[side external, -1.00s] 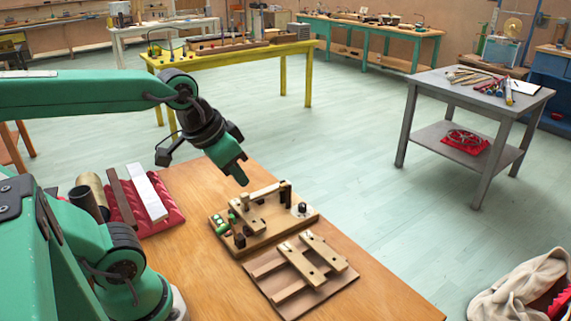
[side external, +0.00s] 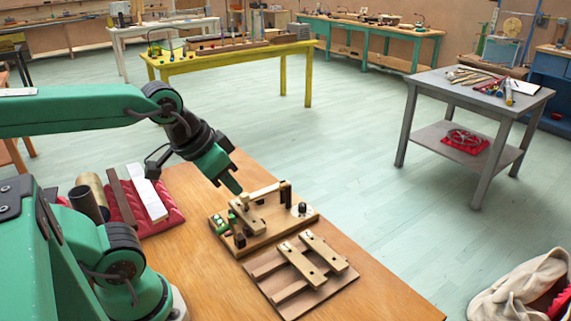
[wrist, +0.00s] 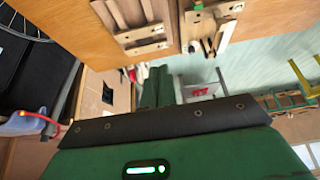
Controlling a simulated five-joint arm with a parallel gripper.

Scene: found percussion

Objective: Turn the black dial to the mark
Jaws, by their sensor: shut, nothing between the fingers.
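The black dial (side external: 302,208) is a small dark knob on a pale round plate at the right end of a wooden board (side external: 262,238). A small pale disc with a dark centre, which looks like the dial (wrist: 193,46), shows in the wrist view. The mark is too small to make out. My gripper (side external: 238,190) is shut and empty, pointing down above the board's back left part, to the left of the dial and apart from it. Its green fingers (wrist: 158,88) are together in the wrist view.
On the board are an upright wooden bar, dark posts and green pieces (side external: 221,224). A rack with two wooden bars (side external: 300,265) lies in front. A red padded tray (side external: 160,212) with a brown and a white bar sits left. The bench's front right is clear.

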